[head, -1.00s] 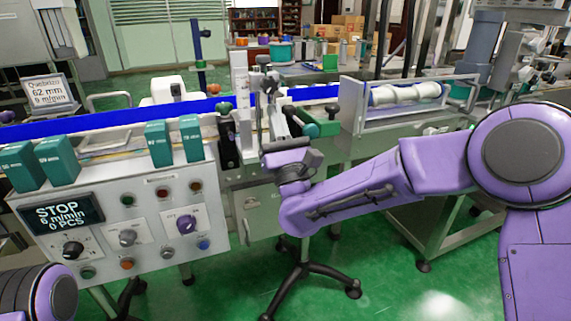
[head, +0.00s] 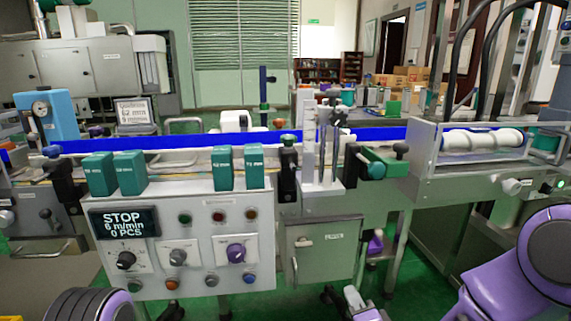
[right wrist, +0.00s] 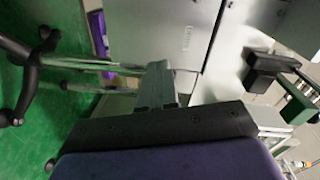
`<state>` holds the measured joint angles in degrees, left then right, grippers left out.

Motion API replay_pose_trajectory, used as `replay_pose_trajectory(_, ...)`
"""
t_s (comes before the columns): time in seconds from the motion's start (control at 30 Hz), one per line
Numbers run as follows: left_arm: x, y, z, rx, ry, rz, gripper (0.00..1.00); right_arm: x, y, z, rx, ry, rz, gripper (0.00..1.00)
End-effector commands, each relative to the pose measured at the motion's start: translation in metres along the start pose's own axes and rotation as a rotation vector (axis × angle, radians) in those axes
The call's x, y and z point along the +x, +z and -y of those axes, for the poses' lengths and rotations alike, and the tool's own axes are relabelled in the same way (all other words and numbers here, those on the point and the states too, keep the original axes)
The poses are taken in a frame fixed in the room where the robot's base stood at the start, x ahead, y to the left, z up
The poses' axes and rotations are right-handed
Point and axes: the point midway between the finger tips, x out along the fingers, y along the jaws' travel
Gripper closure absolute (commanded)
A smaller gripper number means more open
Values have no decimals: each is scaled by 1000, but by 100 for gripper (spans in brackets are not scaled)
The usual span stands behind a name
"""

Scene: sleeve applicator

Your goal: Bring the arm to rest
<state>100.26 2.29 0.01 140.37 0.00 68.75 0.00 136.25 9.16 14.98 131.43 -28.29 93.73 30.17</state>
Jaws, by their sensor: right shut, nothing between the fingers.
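My right gripper (head: 362,304) is low at the bottom edge of the head view, in front of the machine and below its grey cabinet. Its purple arm comes in from the lower right corner. In the right wrist view its fingers (right wrist: 155,85) are together with nothing between them. They point toward the grey cabinet front (right wrist: 160,30) and look clear of it. Of my left arm, only a dark rounded part with purple shows at the bottom left; its gripper is out of view.
The sleeve machine's control panel (head: 190,235) has a display reading STOP, 6 m/min, 0 PCS. A blue conveyor belt (head: 225,138) runs behind several teal blocks. The cabinet (head: 325,252) is right of the panel. Green floor (right wrist: 50,100) lies open left of the fingers, beside a dark stand foot.

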Motion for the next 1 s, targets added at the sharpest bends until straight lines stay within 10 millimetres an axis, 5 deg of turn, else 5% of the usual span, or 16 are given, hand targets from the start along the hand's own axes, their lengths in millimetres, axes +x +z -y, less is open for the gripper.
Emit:
replay_pose_trajectory(0.1, 0, 0, 0, 0, 0, 0, 40, -40, 1, -103, -313, 322, 61, 100)
replay_pose_trajectory(0.2, 0, 0, 0, 0, 0, 0, 40, -91, -2, -177, -517, 570, 157, 100)
replay_pose_trajectory(0.3, 0, 0, 0, 0, 0, 0, 40, -144, -8, -231, -645, 771, 255, 100)
replay_pose_trajectory(0.6, 0, 0, 0, 0, 0, 0, 40, -288, -23, -317, -756, 1170, 426, 100)
replay_pose_trajectory(0.67, 0, 0, 0, 0, 0, 0, 40, -315, -19, -329, -759, 1219, 473, 100)
replay_pose_trajectory(0.7, -23, -9, 2, 0, 0, 1, 40, -315, -26, -304, -757, 1215, 469, 100)
replay_pose_trajectory(1.0, -120, -50, 11, 0, 0, 0, 40, -320, -52, -201, -755, 1208, 464, 100)
